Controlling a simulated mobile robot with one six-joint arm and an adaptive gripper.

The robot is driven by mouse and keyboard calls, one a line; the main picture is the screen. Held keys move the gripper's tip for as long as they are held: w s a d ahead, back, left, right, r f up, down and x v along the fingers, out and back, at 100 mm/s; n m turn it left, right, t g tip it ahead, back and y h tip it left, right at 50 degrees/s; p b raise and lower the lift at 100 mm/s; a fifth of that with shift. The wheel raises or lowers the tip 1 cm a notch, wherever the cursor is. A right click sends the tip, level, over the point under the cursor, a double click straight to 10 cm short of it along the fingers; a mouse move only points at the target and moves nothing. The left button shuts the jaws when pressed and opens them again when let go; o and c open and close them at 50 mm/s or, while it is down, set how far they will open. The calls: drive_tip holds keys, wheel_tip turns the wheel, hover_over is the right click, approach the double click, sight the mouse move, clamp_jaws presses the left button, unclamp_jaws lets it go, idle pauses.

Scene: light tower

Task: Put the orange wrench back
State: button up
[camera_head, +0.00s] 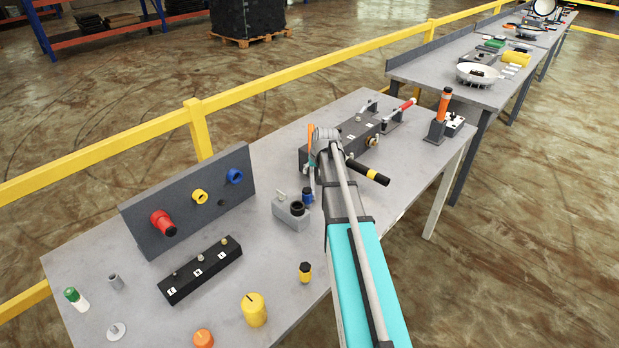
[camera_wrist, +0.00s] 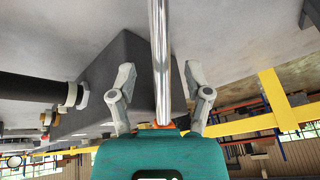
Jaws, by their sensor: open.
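My gripper (camera_wrist: 159,78) is open in the wrist view, one finger on each side of a shiny metal rod (camera_wrist: 160,40). Gaps show between the rod and both fingers. A small orange part (camera_wrist: 158,126) shows at the rod's lower end, by the teal body, which hides the rest. In the head view, an upright orange piece (camera_head: 311,146) shows just left of my grey wrist; it looks like part of the wrench, but I cannot be sure. Another orange-handled object (camera_head: 443,104) stands in a dark holder (camera_head: 435,132) at the table's right end.
A panel with coloured knobs (camera_head: 190,200) and a black switch box (camera_head: 200,271) stand left. A yellow rail (camera_head: 300,80) runs behind.

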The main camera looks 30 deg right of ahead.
drive_tip(key=shift+b+x, duration=0.95)
drive_tip(key=shift+x, duration=0.5)
clamp_jaws()
